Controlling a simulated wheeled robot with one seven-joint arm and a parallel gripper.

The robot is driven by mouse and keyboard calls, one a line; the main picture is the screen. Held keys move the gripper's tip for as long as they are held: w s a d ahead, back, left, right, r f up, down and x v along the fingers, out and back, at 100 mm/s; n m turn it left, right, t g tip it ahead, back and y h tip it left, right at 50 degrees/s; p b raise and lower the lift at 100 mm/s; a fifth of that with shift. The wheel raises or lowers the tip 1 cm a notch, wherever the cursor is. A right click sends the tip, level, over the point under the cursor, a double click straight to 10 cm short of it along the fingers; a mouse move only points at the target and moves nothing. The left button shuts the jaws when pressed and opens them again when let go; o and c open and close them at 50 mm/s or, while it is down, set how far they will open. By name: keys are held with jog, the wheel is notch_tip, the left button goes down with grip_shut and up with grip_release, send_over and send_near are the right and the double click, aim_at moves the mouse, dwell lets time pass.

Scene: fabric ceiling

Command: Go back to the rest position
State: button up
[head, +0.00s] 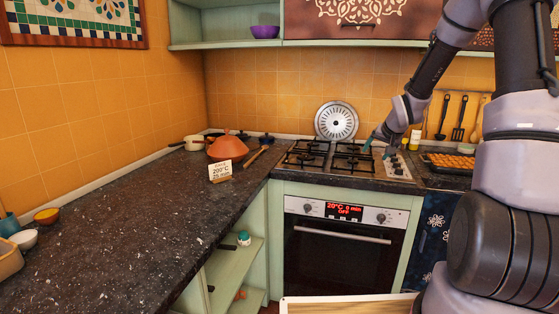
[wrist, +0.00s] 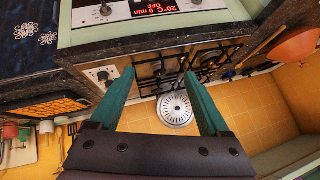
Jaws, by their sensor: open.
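My gripper (head: 378,145) is at the end of my arm, above the right part of the gas hob (head: 301,170). In the wrist view its two green fingers (wrist: 160,92) stand wide apart with nothing between them. Beyond them the wrist view shows the hob's black grates (wrist: 165,74) and a round slotted metal lid (wrist: 175,109). My arm comes in from the upper right of the head view and bends down toward the hob.
An oven (head: 340,245) with a lit display sits below the hob. The dark counter (head: 110,225) is mostly clear; a terracotta tagine (head: 226,148) and a small card (head: 221,171) stand near its corner. A filled tray (head: 448,160) lies right of the hob. Utensils (head: 458,130) hang behind.

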jog(key=s+a+r+h, duration=0.1)
jog(key=s+a+r, duration=0.1)
jog(key=s+r, duration=0.7)
jog(key=s+a+r, duration=0.3)
jog(key=s+r, duration=0.6)
jog(key=s, duration=0.1)
jog(key=s+a+r+y, duration=0.1)
jog(key=s+a+r, duration=0.1)
jog(key=s, duration=0.6)
jog(key=s+a+r+g+y, duration=0.1)
jog(key=s+a, duration=0.1)
jog(key=s, duration=0.7)
jog(key=shift+s+r, duration=0.15)
jog(key=shift+r, duration=0.2)
